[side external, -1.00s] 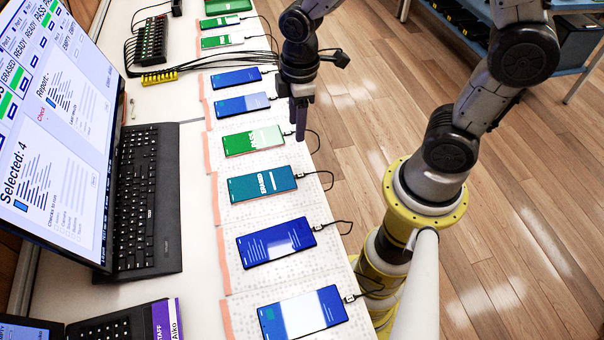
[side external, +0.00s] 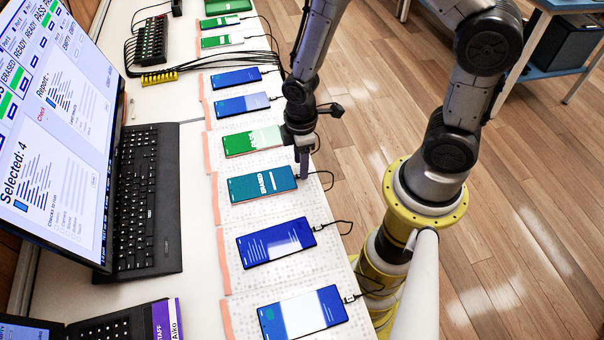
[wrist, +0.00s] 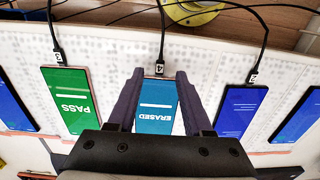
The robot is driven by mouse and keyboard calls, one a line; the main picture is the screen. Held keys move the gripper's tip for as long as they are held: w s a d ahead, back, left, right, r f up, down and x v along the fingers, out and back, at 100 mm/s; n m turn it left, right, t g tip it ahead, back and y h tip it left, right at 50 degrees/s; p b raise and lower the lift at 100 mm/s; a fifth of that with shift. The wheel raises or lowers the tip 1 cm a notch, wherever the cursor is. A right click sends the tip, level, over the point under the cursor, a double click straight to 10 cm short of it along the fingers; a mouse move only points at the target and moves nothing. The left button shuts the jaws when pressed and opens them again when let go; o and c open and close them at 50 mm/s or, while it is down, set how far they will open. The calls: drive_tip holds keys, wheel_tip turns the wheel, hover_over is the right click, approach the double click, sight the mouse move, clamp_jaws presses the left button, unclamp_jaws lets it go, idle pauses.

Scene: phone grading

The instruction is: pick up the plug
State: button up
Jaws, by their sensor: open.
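Several phones each have a black cable plug in one end, and the task does not say which plug. The plug (wrist: 160,68) of the teal phone (wrist: 155,100), whose screen reads ERASED, carries a small white tag. It lies just beyond my open gripper (wrist: 157,76), roughly centred between the two fingertips. The fingers straddle the teal phone in this view, with nothing held. In the side view my gripper (side external: 303,168) hangs at the right end of the teal phone (side external: 262,184) and partly hides its plug. I cannot tell its exact height.
A green PASS phone (wrist: 69,100) and a blue phone (wrist: 241,108) flank the teal one, each with its own plug (wrist: 59,57) and cable. A keyboard (side external: 147,200) and monitor (side external: 60,110) stand left. Cables run over the table's edge.

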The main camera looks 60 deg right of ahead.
drive_tip(key=shift+f, duration=1.3)
drive_tip(key=shift+f, duration=0.25)
clamp_jaws()
